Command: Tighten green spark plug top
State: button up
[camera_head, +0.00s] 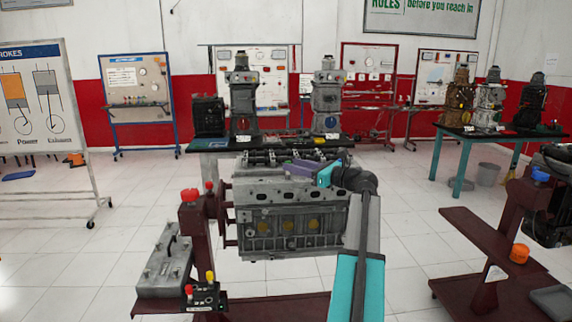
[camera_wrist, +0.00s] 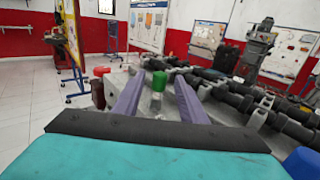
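The green spark plug top (camera_wrist: 160,80) stands upright in the wrist view, above a pale metal part, on the engine (camera_head: 290,195). My gripper (camera_wrist: 160,76) is open, with one purple finger on each side of the green top and a visible gap on both sides. No contact shows. In the head view my gripper (camera_head: 285,168) reaches left over the top of the engine, and the green top cannot be made out there.
A camshaft row (camera_wrist: 240,95) runs close to the right of my fingers. A blue rounded thing (camera_wrist: 303,162) is at the lower right. The engine's stand (camera_head: 195,235) carries red knobs and a grey box (camera_head: 165,265). A table with engine models (camera_head: 265,143) stands behind.

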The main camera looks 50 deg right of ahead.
aim_at(288, 161)
jog(key=shift+w+a, duration=0.15)
jog(key=shift+w, duration=0.75)
jog(key=shift+w+a, duration=0.15)
jog(key=shift+w, duration=0.75)
jog(key=c, duration=1)
jog(key=shift+s+a, duration=0.1)
jog(key=shift+a, duration=0.4)
grip_shut()
jog(key=shift+d+p, duration=0.3)
jog(key=shift+d, duration=0.2)
